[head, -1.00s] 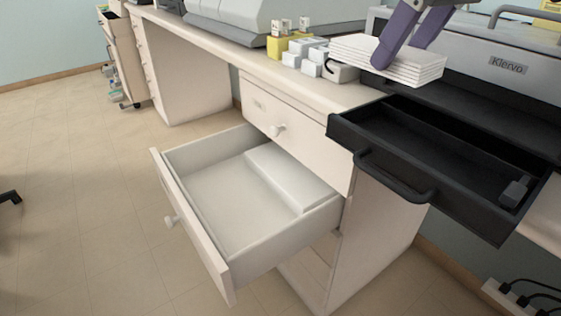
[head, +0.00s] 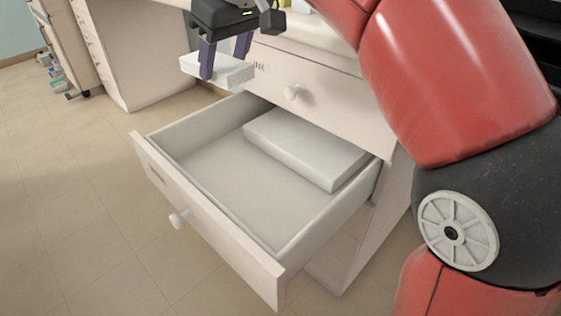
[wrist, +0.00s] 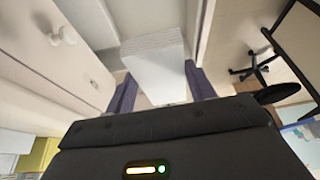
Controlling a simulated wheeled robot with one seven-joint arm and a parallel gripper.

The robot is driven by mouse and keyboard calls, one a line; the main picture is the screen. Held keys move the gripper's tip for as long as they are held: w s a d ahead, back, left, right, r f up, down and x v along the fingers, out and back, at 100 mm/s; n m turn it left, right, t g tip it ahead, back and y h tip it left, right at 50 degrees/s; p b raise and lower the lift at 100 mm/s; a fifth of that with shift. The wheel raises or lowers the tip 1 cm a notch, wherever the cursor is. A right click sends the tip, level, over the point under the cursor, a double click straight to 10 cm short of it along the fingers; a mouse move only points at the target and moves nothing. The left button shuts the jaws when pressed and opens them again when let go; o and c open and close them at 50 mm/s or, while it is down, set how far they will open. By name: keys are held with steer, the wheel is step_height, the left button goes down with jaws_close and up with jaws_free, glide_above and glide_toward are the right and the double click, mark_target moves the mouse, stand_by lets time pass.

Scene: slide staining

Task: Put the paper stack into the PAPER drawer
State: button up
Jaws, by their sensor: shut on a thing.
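The white paper stack (head: 232,72) is held in my gripper (head: 222,64), whose purple fingers are shut on it. In the head view the stack is above the far left part of an open drawer (head: 210,215). The drawer is pulled out, with a white block (head: 305,148) inside at its back and bare floor in front. The drawer's label cannot be read. In the wrist view the stack (wrist: 158,72) sits between the two fingers.
A closed drawer with a round knob (head: 291,92) is directly above the open one. My red arm fills the right side of the head view. A cabinet (head: 120,50) stands at the back left. Bare tiled floor (head: 60,200) lies to the left.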

steer(key=w+d+b+x, duration=0.1)
steer(key=b+x, duration=0.1)
steer(key=x, duration=0.6)
steer(key=b, duration=0.4)
glide_above(235, 178)
steer(key=s+d, duration=0.1)
steer(key=shift+m, duration=0.4)
step_height(235, 178, down, 15)
steer(key=shift+f, duration=0.1)
steer(key=shift+f+b, duration=0.75)
steer(key=shift+f, duration=1.5)
steer(key=shift+f, duration=0.1)
steer(key=shift+f, duration=0.15)
steer(key=o, duration=1)
steer(key=shift+o, duration=0.2)
